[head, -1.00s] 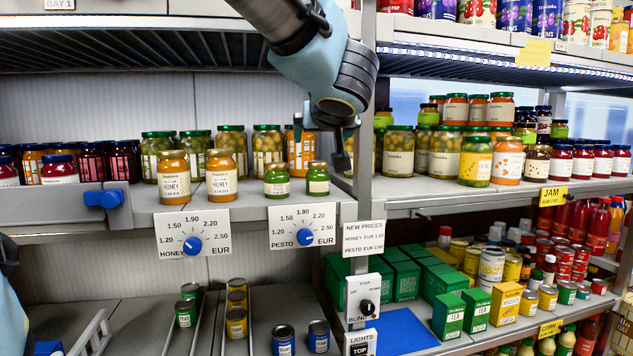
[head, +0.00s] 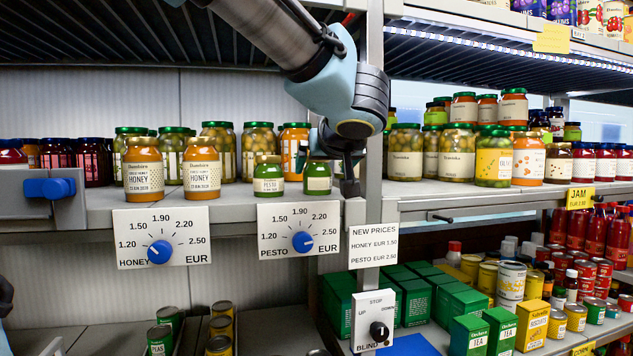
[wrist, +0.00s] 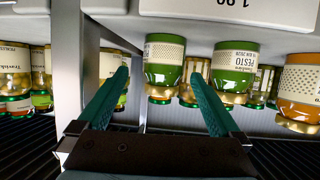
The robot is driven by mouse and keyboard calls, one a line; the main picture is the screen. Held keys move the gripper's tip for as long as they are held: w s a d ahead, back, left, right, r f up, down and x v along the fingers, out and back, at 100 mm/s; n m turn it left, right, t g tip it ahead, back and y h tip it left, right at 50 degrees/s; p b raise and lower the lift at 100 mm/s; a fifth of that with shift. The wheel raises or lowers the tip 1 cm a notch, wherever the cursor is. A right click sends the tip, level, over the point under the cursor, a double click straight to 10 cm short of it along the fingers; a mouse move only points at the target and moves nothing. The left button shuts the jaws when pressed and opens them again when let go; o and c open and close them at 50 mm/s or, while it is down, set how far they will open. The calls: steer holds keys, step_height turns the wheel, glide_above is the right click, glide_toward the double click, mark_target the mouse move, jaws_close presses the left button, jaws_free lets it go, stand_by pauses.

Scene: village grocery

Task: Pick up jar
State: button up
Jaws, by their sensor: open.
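The left one (head: 268,175) is clear in the head view, and the right one (head: 318,177) is close to my gripper (head: 342,170). The wrist view is upside down. There, my gripper (wrist: 158,76) is open, with two teal fingers pointing at the shelf. The right pesto jar (wrist: 165,65) appears between the fingertips, not held. The left pesto jar (wrist: 235,72) lies outside the fingers. Depth between fingertips and jar is hard to tell.
Two honey jars (head: 201,168) stand to the left on the same shelf. Larger pickle jars (head: 258,143) stand behind. A grey upright post (head: 374,170) is close on the right. Honey and pesto dial signs (head: 300,230) hang from the shelf edge.

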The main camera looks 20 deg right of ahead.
mark_target(322, 170)
steer(key=x, duration=0.7)
steer(key=shift+a+f, duration=0.15)
steer(key=shift+a, duration=0.15)
steer(key=shift+w+d+f, duration=0.15)
steer(key=shift+w+f, duration=0.1)
steer(key=shift+w, duration=0.4)
steer(key=shift+c, duration=0.4)
jaws_close()
